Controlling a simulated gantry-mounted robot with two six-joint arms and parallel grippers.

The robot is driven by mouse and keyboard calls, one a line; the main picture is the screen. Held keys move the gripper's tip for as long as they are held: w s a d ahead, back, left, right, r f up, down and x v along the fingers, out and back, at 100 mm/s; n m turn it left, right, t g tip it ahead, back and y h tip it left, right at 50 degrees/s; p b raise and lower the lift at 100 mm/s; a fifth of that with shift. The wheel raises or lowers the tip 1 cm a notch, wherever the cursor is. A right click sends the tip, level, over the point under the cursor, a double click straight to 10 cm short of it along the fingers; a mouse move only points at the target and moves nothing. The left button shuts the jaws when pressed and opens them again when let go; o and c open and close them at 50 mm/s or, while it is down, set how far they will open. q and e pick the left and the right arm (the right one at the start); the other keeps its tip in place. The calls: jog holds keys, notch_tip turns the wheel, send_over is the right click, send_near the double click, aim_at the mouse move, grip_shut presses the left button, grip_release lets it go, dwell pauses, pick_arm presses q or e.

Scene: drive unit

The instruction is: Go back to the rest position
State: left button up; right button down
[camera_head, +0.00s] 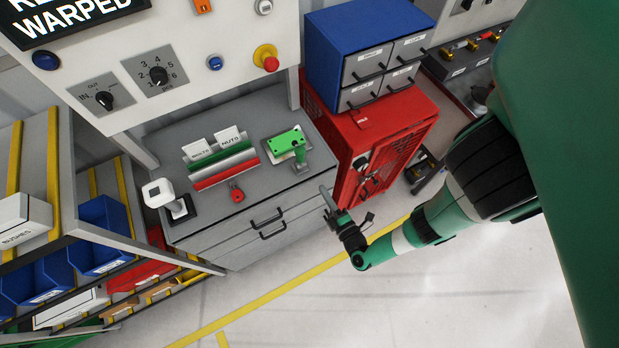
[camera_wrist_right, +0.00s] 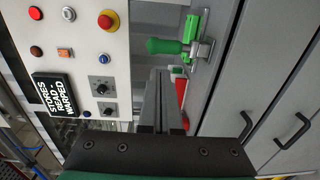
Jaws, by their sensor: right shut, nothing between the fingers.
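My right gripper (camera_head: 327,197) is in front of the right end of the grey workbench, apart from it, over the floor side. Its fingers are shut and empty; they also show in the right wrist view (camera_wrist_right: 160,85), pointing toward the bench and panel. My green right arm comes in from the right. My left gripper is in neither view.
Shelving (camera_head: 60,190) stands left. The floor in front is clear.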

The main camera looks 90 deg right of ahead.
jog(key=shift+s+a, duration=0.35)
jog(key=shift+a, duration=0.15)
